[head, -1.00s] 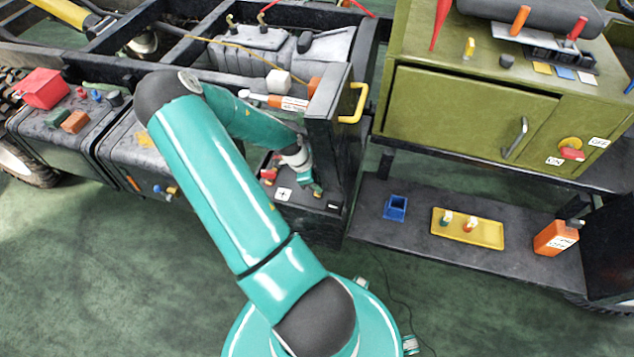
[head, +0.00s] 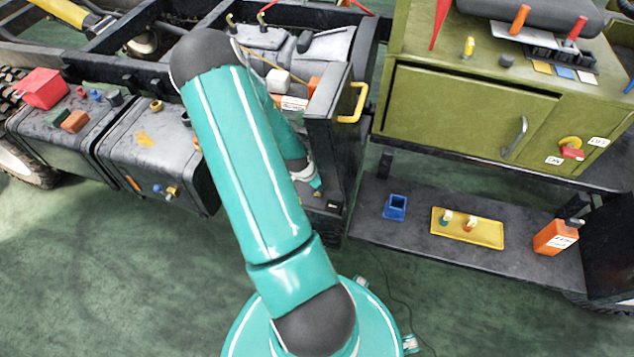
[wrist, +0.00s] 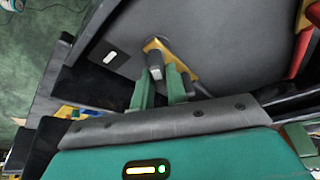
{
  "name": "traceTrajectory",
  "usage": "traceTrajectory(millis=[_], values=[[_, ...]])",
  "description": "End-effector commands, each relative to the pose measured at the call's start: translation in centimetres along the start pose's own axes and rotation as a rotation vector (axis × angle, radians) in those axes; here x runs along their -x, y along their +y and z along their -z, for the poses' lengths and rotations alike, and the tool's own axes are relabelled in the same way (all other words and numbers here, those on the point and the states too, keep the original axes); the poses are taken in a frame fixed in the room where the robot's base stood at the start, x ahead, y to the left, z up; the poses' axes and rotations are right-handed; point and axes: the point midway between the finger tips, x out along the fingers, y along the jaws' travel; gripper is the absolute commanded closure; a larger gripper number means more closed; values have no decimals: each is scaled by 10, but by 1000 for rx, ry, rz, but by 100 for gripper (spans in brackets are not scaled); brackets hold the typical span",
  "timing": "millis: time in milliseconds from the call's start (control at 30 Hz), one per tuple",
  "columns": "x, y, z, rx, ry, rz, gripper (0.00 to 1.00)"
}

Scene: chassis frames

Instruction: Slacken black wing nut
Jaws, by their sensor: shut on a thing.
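In the wrist view, the green fingers of my gripper (wrist: 160,88) are closed around a small dark grey piece with a pale end (wrist: 155,66), which I take to be the black wing nut. It stands on a yellow part (wrist: 182,67) against a dark grey panel (wrist: 235,45). The fingers hide its lower part, so its wings and thread do not show. In the head view, only a bit of my gripper (head: 316,184) shows beside the dark frame post; my arm covers most of the box below it.
A dark post with a yellow handle (head: 354,103) stands close right of my gripper. Green floor in front is open.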

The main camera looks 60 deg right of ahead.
Motion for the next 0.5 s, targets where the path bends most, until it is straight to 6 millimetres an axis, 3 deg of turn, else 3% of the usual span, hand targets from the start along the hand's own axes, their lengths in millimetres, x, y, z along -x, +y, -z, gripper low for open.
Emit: traceTrajectory(millis=[500], values=[[0,0,0,54,1,24,100]])
